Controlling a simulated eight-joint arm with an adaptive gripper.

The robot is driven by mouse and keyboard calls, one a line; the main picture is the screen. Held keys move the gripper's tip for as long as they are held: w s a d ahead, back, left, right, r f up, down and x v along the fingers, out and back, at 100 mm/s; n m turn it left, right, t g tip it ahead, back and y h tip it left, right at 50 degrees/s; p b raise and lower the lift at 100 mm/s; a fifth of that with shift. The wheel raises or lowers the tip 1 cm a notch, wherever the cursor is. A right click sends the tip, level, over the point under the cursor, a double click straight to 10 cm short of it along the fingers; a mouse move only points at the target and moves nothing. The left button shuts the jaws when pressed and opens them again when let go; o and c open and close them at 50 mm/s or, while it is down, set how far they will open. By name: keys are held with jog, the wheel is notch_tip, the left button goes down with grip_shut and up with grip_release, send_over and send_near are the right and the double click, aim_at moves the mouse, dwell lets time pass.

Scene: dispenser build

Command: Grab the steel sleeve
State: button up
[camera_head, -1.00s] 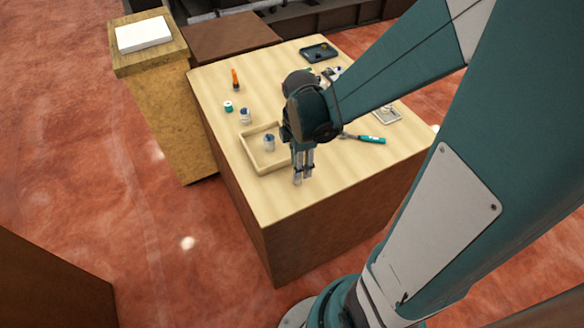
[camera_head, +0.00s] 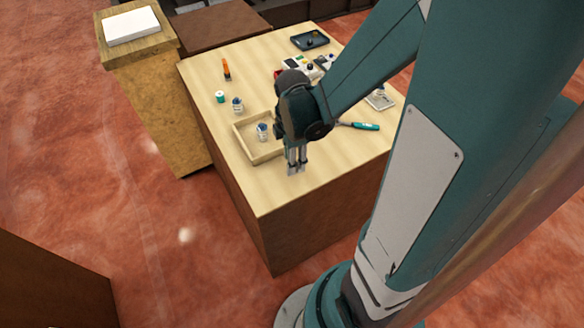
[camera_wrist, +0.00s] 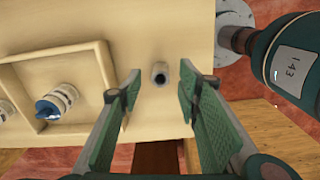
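The steel sleeve (camera_wrist: 160,74) appears in the wrist view as a small, pale grey upright cylinder with a dark hole in its top. It stands alone on the wooden table (camera_wrist: 175,30), near the edge. My gripper (camera_wrist: 160,84) is open. Its two green-padded fingers show on either side of the sleeve, with nothing between them held. I cannot tell how far above the sleeve the fingertips are. In the head view my gripper (camera_head: 296,170) points down over the front part of the table, and the sleeve cannot be made out there.
A shallow wooden tray (camera_head: 265,158) with a blue-and-white jar (camera_head: 262,132) lies left of my gripper. Another jar (camera_head: 237,105), a teal spool (camera_head: 220,97) and an orange-handled tool (camera_head: 227,70) are farther left. A teal-handled tool (camera_head: 362,126) lies right. The front table corner is clear.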

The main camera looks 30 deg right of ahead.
jog(key=shift+f, duration=1.4)
jog(key=c, duration=1.1)
jog(key=shift+o, duration=0.2)
jog(key=shift+r, duration=0.15)
jog(key=shift+r+p, duration=0.35)
jog(key=shift+r, duration=4.5)
